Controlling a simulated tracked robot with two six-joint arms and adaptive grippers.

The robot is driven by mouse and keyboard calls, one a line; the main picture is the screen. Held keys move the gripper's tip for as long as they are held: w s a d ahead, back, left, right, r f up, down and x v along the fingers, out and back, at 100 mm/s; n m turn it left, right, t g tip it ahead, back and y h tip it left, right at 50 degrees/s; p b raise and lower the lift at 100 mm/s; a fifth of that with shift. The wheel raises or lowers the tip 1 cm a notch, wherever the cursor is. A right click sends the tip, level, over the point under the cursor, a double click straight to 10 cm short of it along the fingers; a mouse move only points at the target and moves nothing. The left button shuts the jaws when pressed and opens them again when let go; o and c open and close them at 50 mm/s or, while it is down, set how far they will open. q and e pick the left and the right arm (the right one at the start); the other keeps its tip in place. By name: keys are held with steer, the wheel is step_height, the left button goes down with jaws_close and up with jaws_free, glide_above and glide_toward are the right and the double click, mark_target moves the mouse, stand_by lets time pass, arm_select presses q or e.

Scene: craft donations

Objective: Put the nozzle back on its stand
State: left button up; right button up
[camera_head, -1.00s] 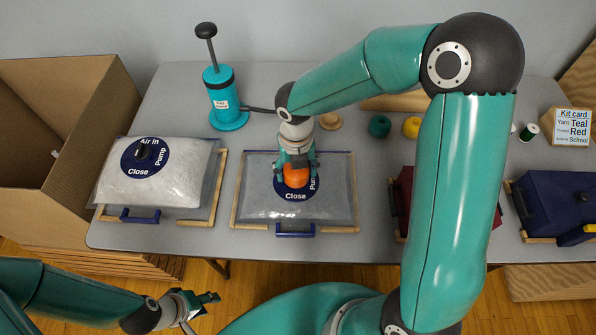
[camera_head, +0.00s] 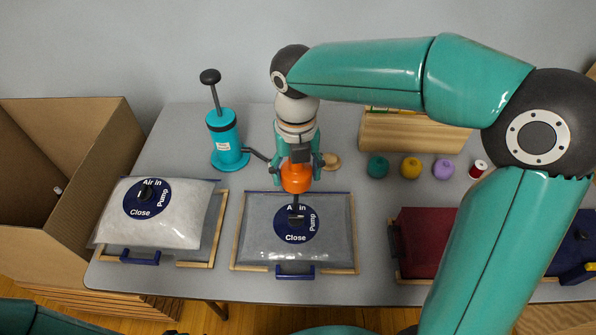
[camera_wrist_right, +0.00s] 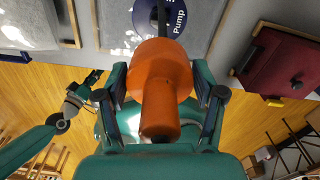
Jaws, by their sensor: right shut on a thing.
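The orange nozzle (camera_head: 297,177) is upright between the fingers of my right gripper (camera_head: 298,164), which is shut on it. The nozzle also shows large in the right wrist view (camera_wrist_right: 160,90). A small wooden disc (camera_head: 331,161), which looks like the stand, lies just right of and behind the gripper, partly hidden. The teal pump (camera_head: 225,140) stands to the left with a dark hose. My left gripper (camera_wrist_right: 93,84) shows small in the wrist view, apparently open and empty.
A second, puffed bag (camera_head: 180,225) lies on a wooden frame at left, next to a cardboard box (camera_head: 110,150). Teal, yellow and purple yarn balls (camera_head: 411,168), a wooden holder (camera_head: 415,134) and a red bag (camera_head: 428,240) are on the right. My right arm spans the right side.

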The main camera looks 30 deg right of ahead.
steer(key=shift+w+d+r, duration=0.1)
steer(key=shift+w+d, duration=0.5)
steer(key=shift+d, duration=0.2)
steer(key=w+d+m+p, duration=0.35)
steer(key=w+d, duration=0.35)
steer(key=d, duration=0.3)
steer(key=m+b, duration=0.1)
steer(key=m, duration=0.2)
glide_above(331, 158)
steer(key=shift+n, duration=0.25)
step_height(331, 158, down, 16)
steer(key=shift+f, duration=0.1)
steer(key=shift+f+b, duration=0.8)
steer(key=shift+f, duration=0.25)
steer(key=shift+f+b, duration=0.75)
steer(key=shift+f, duration=0.55)
steer(key=o, duration=1.3)
steer(key=shift+a, duration=0.1)
steer(key=shift+o, duration=0.2)
